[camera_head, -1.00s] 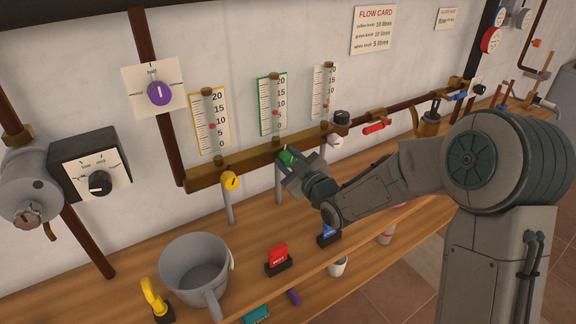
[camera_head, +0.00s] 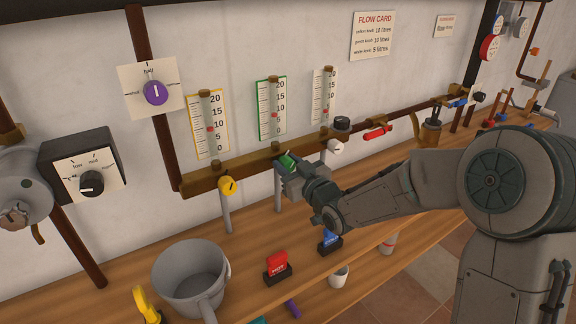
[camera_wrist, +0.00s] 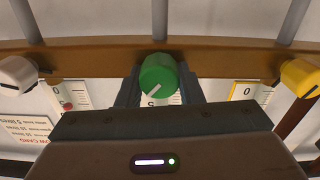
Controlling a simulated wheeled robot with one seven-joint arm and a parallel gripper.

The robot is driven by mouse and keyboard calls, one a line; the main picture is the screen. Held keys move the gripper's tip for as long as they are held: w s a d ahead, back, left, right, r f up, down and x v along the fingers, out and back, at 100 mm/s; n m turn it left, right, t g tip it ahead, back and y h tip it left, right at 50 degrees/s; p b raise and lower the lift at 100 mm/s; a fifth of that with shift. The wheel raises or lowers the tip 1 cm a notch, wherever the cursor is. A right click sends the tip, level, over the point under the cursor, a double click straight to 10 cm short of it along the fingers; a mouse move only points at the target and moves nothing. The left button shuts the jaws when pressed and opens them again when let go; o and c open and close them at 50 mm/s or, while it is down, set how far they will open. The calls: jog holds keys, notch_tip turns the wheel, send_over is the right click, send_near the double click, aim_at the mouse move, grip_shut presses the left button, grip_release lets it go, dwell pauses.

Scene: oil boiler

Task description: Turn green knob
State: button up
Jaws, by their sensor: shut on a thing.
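The green knob (camera_head: 287,161) sits on the brown manifold bar, below the green-edged flow gauge (camera_head: 272,108). My gripper (camera_head: 290,170) is at the knob, with its fingers shut on it. In the wrist view the green knob (camera_wrist: 158,76) lies between my two fingers (camera_wrist: 158,90), and a pale pointer line shows on its face, tilted. In the head view my gripper hides part of the knob.
A yellow knob (camera_head: 228,186) is to the left and a white knob (camera_head: 336,146) to the right on the same bar. A grey pot (camera_head: 190,275), a red block (camera_head: 277,265) and a blue block (camera_head: 330,240) stand on the wooden bench below.

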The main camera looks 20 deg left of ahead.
jog(key=shift+f, duration=0.15)
jog(key=o, duration=1)
jog(key=shift+c, duration=0.2)
jog(key=shift+d, duration=0.1)
jog(key=v, duration=1.3)
jog(key=shift+s+d+b, duration=0.3)
jog(key=shift+b, duration=0.1)
